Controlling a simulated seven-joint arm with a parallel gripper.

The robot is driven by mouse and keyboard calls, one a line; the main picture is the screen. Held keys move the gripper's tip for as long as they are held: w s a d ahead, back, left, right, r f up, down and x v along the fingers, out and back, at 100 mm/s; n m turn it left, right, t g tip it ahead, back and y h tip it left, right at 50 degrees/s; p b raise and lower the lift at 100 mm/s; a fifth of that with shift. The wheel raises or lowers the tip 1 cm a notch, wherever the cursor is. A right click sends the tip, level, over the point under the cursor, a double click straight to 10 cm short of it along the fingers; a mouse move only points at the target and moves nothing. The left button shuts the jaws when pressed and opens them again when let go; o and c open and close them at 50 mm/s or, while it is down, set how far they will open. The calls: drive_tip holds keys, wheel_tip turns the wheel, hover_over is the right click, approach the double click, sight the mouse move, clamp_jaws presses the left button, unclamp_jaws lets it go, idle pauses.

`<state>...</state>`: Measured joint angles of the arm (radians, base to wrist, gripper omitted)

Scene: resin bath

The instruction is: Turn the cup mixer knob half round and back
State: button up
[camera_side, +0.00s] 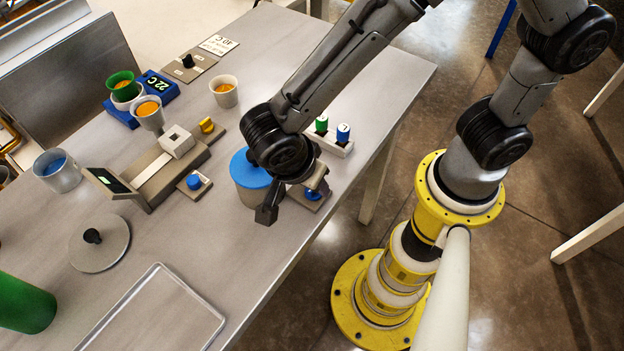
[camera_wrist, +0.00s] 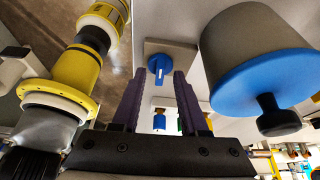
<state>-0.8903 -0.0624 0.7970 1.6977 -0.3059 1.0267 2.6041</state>
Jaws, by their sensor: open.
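A blue knob (camera_wrist: 159,62) with a pale mark sits on a grey plate (camera_wrist: 181,50) in the wrist view. It shows between and beyond the fingertips of my gripper (camera_wrist: 160,76), which is open and empty. In the side view my gripper (camera_side: 266,213) points down beside a pot with a blue lid (camera_side: 243,165). The plate (camera_side: 308,204) shows there just right of my gripper, with the knob mostly hidden by my wrist. Whether the fingers touch the knob is not clear.
The pot (camera_wrist: 262,50) with its black lid handle stands close right of the fingers in the wrist view. In the side view, a rack with green and blue caps (camera_side: 335,148) is behind my gripper. A clamp-like device (camera_side: 165,170) and a blue button (camera_side: 193,182) stand left.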

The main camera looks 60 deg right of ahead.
drive_tip(key=shift+d+f, duration=0.1)
drive_tip(key=shift+f, duration=0.05)
clamp_jaws()
